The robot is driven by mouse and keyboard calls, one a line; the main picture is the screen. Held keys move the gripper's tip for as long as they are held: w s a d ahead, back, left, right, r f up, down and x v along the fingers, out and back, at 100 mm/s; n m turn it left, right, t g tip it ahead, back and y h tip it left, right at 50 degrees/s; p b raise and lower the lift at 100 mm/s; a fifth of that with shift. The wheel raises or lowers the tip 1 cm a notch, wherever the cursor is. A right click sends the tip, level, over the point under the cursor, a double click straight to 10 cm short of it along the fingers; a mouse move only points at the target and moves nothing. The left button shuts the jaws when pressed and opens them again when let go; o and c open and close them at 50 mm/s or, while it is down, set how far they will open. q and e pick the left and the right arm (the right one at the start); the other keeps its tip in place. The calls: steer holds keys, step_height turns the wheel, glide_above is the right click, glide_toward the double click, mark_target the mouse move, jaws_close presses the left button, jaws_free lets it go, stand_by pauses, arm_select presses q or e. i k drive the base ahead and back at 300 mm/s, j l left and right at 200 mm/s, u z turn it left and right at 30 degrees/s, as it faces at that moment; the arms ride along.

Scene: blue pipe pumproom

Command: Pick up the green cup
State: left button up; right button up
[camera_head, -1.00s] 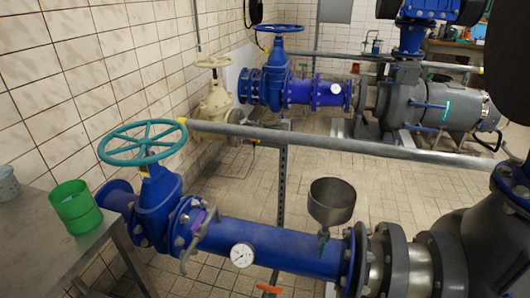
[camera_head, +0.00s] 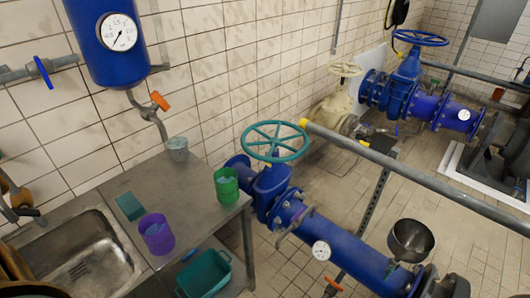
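The green cup (camera_head: 227,187) stands upright on the steel table (camera_head: 184,190), close to its right edge. It has darker bands around it, and something pale shows inside its mouth. Nothing touches or covers it. Neither my left nor my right gripper shows in the head view.
A sink (camera_head: 85,270) lies left. A teal handwheel (camera_head: 275,141) on a blue pipe (camera_head: 345,245) stands just right. A teal bin (camera_head: 205,275) sits below.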

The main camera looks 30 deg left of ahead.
mark_target(226, 181)
steer(key=i+u, duration=0.2)
steer(key=u, duration=0.25)
steer(key=i+u, duration=0.2)
steer(key=u, duration=0.25)
steer(key=i+l+u, duration=0.1)
steer(key=u, duration=0.35)
steer(key=i, duration=0.1)
